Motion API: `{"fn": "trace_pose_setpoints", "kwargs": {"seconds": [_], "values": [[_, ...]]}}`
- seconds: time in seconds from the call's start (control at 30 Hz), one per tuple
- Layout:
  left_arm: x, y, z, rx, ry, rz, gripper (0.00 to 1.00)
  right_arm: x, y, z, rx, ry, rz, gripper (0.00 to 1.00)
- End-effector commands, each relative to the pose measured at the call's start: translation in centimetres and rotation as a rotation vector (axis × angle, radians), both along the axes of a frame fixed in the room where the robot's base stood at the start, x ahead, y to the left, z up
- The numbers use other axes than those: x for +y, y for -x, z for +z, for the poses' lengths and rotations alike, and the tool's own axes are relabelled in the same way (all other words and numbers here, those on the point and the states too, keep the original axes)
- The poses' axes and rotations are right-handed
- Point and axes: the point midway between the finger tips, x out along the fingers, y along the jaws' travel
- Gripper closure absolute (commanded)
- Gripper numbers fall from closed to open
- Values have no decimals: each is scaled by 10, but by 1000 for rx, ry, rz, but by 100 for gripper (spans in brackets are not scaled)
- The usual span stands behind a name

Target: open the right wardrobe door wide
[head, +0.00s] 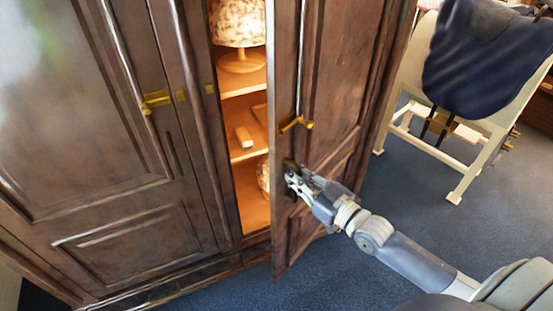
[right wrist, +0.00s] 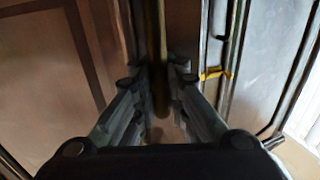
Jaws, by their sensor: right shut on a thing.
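The wardrobe's right door (head: 338,92) is dark brown wood and stands partly open, with a gap on its left showing the lit inside. Its brass handle (head: 296,123) sits near the door's free edge. The left door (head: 85,110) is closed and has a brass handle (head: 158,99); a brass handle (right wrist: 215,73) also shows in the right wrist view. My left gripper is not in view.
Inside the wardrobe, a shelf (head: 243,82) carries a patterned lamp (head: 238,25), and a small light object (head: 244,137) lies lower down.

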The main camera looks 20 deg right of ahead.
Motion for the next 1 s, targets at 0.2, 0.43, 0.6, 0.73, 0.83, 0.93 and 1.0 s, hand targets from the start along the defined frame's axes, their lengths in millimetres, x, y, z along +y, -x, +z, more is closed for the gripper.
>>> {"fn": "trace_pose_setpoints", "kwargs": {"seconds": [0.2, 0.43, 0.6, 0.73, 0.83, 0.93, 1.0], "values": [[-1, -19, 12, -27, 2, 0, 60, -23, 38, -2, 11, -1, 3, 100], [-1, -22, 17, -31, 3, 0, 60, -37, 58, -3, 9, -3, 3, 100], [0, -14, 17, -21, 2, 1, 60, -41, 63, -3, 7, -4, 2, 100], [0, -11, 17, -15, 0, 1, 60, -42, 64, -3, 8, -4, 3, 100], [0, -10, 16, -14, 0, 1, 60, -42, 64, -4, 9, -3, 3, 100], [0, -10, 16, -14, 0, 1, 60, -41, 64, -4, 9, -3, 3, 100], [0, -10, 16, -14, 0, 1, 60, -41, 64, -4, 10, -3, 3, 86]]}}
